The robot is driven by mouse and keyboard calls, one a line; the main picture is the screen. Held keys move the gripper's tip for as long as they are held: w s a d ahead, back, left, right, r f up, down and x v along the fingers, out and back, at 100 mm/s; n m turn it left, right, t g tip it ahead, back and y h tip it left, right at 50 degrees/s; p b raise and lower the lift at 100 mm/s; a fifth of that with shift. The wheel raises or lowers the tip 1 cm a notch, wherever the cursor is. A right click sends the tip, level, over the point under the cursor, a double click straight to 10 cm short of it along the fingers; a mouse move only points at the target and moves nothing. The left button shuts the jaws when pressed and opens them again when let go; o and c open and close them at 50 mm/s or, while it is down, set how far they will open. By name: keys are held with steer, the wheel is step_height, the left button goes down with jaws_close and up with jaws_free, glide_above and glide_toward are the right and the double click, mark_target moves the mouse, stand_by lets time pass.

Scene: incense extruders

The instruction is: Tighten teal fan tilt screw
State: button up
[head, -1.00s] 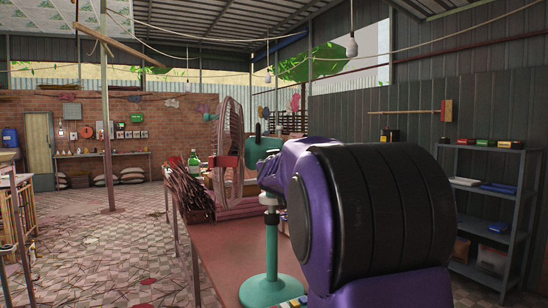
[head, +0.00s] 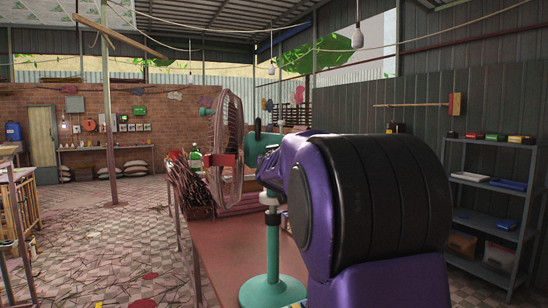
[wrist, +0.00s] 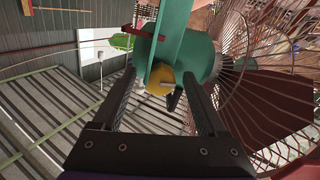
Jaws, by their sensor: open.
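The teal fan stands on the red table, with a teal pole (head: 273,245), teal motor housing (head: 257,148) and reddish wire guard (head: 228,140). In the wrist view its teal body (wrist: 185,45) fills the upper middle and the guard (wrist: 275,80) the right. In the head view my purple and black arm hides the gripper and the screw.
The red table (head: 220,250) holds a bundle of dark red sticks (head: 188,185) left of the fan and a green bottle (head: 196,158) behind. A grey shelf rack (head: 487,190) stands at the right. Tiled floor is open at the left.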

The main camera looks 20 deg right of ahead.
steer(key=shift+c, duration=0.2)
jaws_close()
steer(key=shift+m, duration=0.4)
steer(key=shift+a+r+m+b, duration=0.1)
steer(key=shift+m+b, duration=2.65)
steer(key=shift+m, duration=6.25)
